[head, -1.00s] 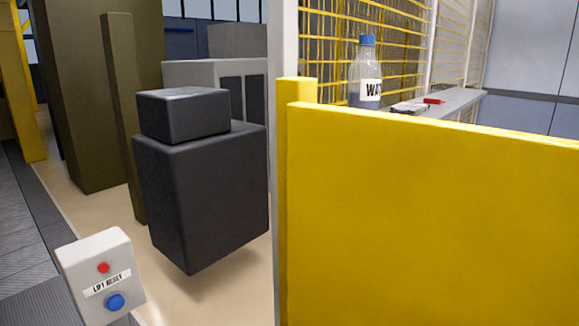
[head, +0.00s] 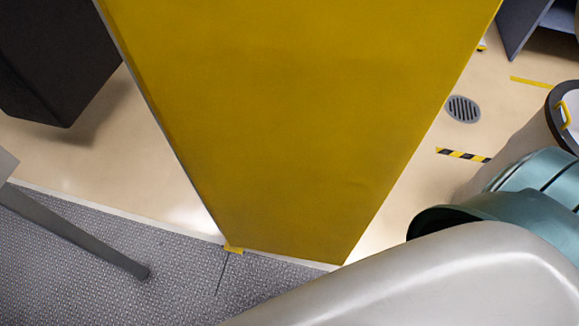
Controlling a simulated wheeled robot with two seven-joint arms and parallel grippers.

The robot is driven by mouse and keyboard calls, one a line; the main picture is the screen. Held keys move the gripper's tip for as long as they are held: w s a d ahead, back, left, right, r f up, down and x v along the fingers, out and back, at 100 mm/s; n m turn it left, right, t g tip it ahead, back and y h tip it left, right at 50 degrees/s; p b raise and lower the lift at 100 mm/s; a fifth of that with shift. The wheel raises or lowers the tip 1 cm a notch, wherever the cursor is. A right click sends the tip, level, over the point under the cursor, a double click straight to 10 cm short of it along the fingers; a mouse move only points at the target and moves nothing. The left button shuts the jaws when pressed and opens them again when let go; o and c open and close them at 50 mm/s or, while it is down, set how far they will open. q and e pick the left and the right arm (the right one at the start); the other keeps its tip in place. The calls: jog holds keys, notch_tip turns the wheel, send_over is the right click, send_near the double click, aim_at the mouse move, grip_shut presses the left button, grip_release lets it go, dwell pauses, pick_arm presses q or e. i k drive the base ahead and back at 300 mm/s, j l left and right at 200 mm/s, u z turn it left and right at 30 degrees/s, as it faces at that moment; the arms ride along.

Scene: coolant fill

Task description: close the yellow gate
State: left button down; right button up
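The yellow gate (head: 300,110) is a tall flat panel that fills the upper middle of the head view. Its lower edge is just above the floor, near the border of the grey textured plate. Its top is out of the frame. A pale grey and teal arm of mine crosses the lower right corner, in front of the floor to the right of the gate. Neither of my gripper's fingers show, so I cannot see whether anything touches the gate.
A dark box-shaped block (head: 60,60) is at the upper left. Grey textured flooring (head: 90,250) runs along the bottom left, with a dark bar over it. A round floor drain (head: 463,109) and black-yellow tape (head: 462,155) lie on the open beige floor at right.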

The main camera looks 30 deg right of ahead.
aim_at(296, 122)
jog(key=k+l+u, duration=0.1)
jog(key=l+u, duration=0.15)
jog(key=k+l+u, duration=0.2)
jog(key=l+u, duration=0.2)
jog(key=u, duration=0.2)
jog(key=k+l+u, duration=0.1)
jog(key=u, duration=0.25)
jog(key=k+l+u, duration=0.15)
jog(key=u, duration=0.25)
jog(key=k+l+u, duration=0.1)
jog(key=u, duration=0.25)
jog(key=k+l+u, duration=0.1)
jog(key=u, duration=0.3)
jog(key=k+u, duration=0.15)
jog(key=u, duration=0.2)
jog(key=k+l+u, duration=0.1)
jog(key=u, duration=0.3)
jog(key=k+u, duration=0.2)
jog(key=u, duration=0.15)
jog(key=k+u, duration=0.6)
jog(key=u, duration=0.25)
jog(key=k+l, duration=0.25)
jog(key=k, duration=0.2)
jog(key=k+l+z, duration=0.2)
jog(key=l+z, duration=0.15)
jog(key=k+l+z, duration=0.15)
jog(key=l+z, duration=0.15)
jog(key=k+l+z, duration=0.15)
jog(key=l+z, duration=0.4)
jog(key=l, duration=0.45)
